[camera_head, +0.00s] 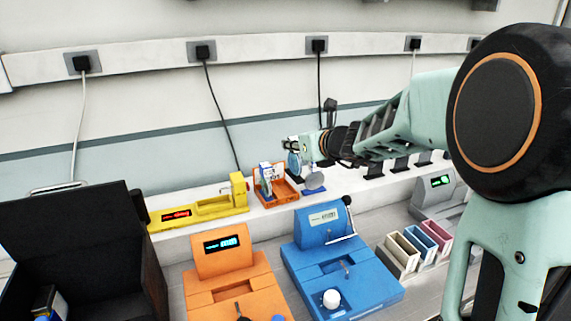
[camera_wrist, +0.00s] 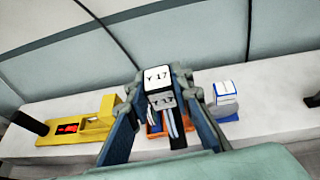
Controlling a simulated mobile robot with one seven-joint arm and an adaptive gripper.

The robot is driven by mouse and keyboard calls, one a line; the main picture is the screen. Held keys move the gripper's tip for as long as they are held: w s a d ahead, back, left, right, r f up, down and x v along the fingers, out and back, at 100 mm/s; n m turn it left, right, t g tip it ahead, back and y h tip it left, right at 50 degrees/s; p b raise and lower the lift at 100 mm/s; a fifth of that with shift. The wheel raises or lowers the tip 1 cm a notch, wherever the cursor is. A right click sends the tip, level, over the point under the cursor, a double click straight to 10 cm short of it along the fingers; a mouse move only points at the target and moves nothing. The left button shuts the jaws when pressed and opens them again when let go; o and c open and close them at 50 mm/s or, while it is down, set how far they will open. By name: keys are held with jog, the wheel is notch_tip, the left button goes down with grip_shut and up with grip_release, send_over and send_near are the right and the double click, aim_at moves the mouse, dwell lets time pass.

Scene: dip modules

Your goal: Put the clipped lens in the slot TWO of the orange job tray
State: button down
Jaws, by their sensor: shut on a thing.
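My gripper (camera_head: 297,147) is shut on the clipped lens. In the wrist view, its white clip marked "Y 17" (camera_wrist: 158,78) sits between my fingers (camera_wrist: 165,85). In the head view, a bluish disc, apparently the held lens (camera_head: 293,164), hangs below my fingers, at the right side of the orange job tray (camera_head: 286,190). The tray also shows partly between my fingers in the wrist view (camera_wrist: 152,131). An upright white-labelled piece (camera_head: 266,174) stands in the tray's left part. I cannot read the slot names or tell whether the held lens touches the tray.
A round grey piece on a blue base (camera_head: 314,182) stands close to the right of the tray. It shows white and blue in the wrist view (camera_wrist: 225,95). A yellow device (camera_head: 205,207) stands left on the white shelf. Orange (camera_head: 222,265) and blue (camera_head: 335,265) machines stand in front, below.

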jog(key=w+a+f+b, duration=0.1)
jog(key=w+a+f, duration=0.1)
jog(key=w+f, duration=0.5)
jog(key=shift+w+a+f, duration=0.25)
jog(key=shift+a+f, duration=0.15)
jog(key=shift+f, duration=1.25)
jog(key=shift+f+b, duration=0.15)
jog(key=shift+b, duration=0.3)
jog(key=c, duration=1.7)
grip_release()
